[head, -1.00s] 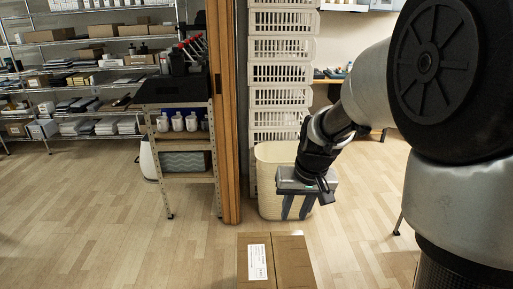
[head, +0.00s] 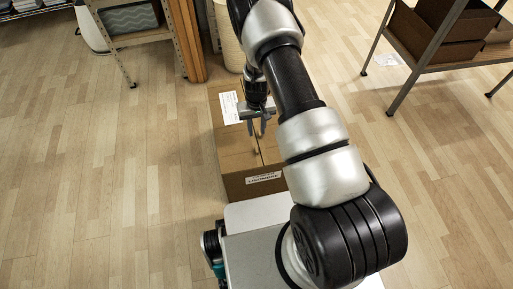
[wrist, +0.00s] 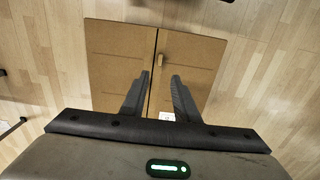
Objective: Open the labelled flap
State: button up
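A closed brown cardboard box (head: 240,185) stands on the floor, with two top flaps meeting at a centre seam. A white label marks the left flap (head: 225,141) in the head view; part of a white label (wrist: 167,116) shows between my fingers in the wrist view. A small tan tab (wrist: 160,59) sits by the seam, and it also shows in the head view (head: 255,151). My gripper (head: 258,134) is over the box top, pointing down. In the wrist view its fingers (wrist: 160,76) are apart and empty, with the tab just beyond the tips.
The front of the box has another white label (head: 263,178). My pale base is close to the box front. A metal shelf with brown boxes (head: 440,35) stands at the right. A cream bin (head: 229,40) and a wooden post (head: 186,45) are behind. Floor on the left is clear.

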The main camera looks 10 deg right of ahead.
notch_tip(320, 180, down, 13)
jog(key=b, duration=0.2)
jog(key=shift+f+b, duration=0.2)
jog(key=shift+b, duration=0.1)
jog(key=shift+c, duration=0.4)
grip_shut()
